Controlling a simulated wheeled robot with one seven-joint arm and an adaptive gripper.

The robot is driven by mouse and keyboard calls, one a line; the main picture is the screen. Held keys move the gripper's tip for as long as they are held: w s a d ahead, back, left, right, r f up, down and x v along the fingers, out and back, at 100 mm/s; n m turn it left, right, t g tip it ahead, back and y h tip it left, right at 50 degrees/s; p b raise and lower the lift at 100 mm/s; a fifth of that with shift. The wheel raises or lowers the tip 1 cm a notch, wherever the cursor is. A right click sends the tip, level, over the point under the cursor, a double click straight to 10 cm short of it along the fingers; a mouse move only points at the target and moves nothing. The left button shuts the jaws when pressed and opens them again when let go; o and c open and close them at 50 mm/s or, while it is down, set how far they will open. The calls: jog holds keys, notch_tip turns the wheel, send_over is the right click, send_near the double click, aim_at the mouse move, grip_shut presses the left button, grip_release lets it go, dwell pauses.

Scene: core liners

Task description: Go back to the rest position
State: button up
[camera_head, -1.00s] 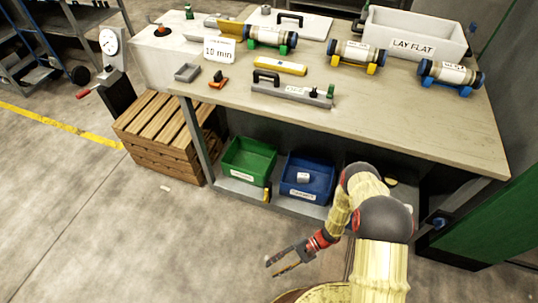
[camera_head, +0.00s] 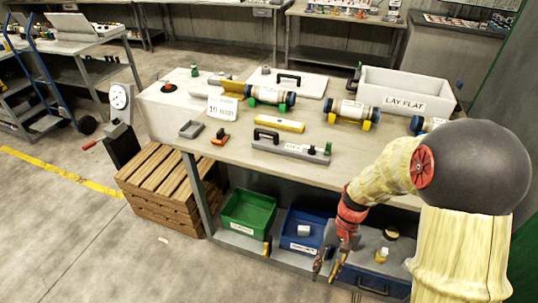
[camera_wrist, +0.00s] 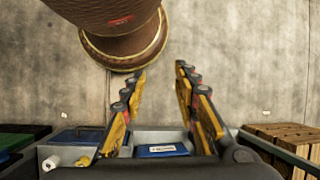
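My gripper (camera_head: 328,272) hangs in front of the bench's lower shelf, fingers pointing down. In the wrist view my gripper (camera_wrist: 160,72) has its two yellow and black fingers well apart with nothing between them. In the head view my arm is folded at the right, its large dark joint covering the bench's right end. The blue bin (camera_head: 301,243) stands on the lower shelf, just left of my gripper; it also shows low in the wrist view (camera_wrist: 160,151).
The bench top (camera_head: 345,165) carries several cylinders on cradles, a white LAY FLAT tray (camera_head: 405,93) and a grey fixture (camera_head: 291,147). A green bin (camera_head: 248,214) and slatted wooden crate (camera_head: 165,180) are left. Floor (camera_head: 70,240) at front left is clear.

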jog(key=s+r+n+t+h+p, duration=0.1)
jog(key=s+r+t, duration=0.1)
jog(key=r, duration=0.8)
jog(key=s+d+r+n+t+h+p, duration=0.1)
jog(key=s+r+t, duration=0.2)
jog(key=r, duration=0.8)
jog(key=s+d+r+t+p, duration=0.1)
jog(key=r+t, duration=0.4)
jog(key=r, duration=0.5)
jog(key=shift+s+r+n+h, duration=0.15)
jog(key=shift+s+n+h, duration=0.25)
jog(key=shift+s, duration=0.3)
